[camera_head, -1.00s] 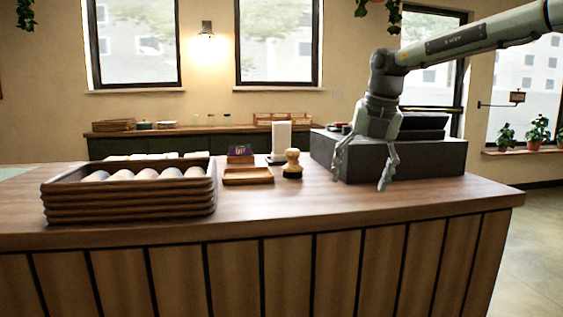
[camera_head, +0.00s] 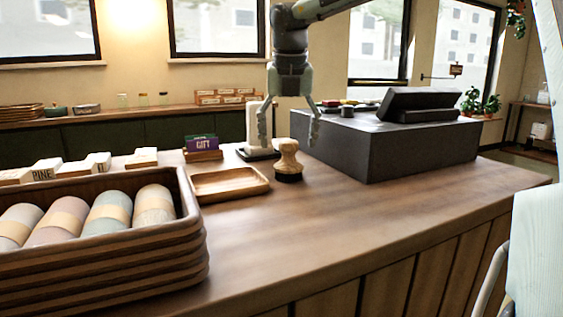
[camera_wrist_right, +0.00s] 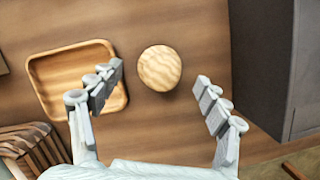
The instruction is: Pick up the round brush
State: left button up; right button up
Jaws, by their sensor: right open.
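The round brush (camera_head: 288,160) stands upright on the wooden counter, with a pale wooden knob handle above dark bristles. In the right wrist view its round wooden top (camera_wrist_right: 159,68) shows from above, between and slightly beyond my fingertips. My right gripper (camera_head: 287,140) is open and empty, pointing down over the brush in the head view. Its two fingers also show spread in the right wrist view (camera_wrist_right: 158,82), apart from the brush. My left gripper is not in view.
A shallow wooden tray (camera_head: 262,187) lies left of the brush. A dark grey block (camera_head: 420,150) stands close on the right. Stacked trays with wrapped rolls (camera_head: 190,245) fill the left front. The counter in front of the brush (camera_head: 310,230) is clear.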

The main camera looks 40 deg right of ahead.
aim_at(288, 157)
jog(key=shift+d+f, duration=0.1)
jog(key=shift+f, duration=0.45)
jog(key=x, duration=0.3)
jog(key=shift+w+d+f, duration=0.2)
jog(key=shift+d+f, duration=0.05)
jog(key=shift+f, duration=0.05)
jog(key=shift+w+d+f, duration=0.1)
jog(key=shift+w+f, duration=0.1)
jog(key=shift+f, duration=0.35)
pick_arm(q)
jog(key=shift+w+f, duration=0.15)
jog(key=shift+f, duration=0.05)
pick_arm(e)
jog(key=c, duration=1.1)
jog(key=shift+r, duration=0.2)
jog(key=shift+c, duration=0.2)
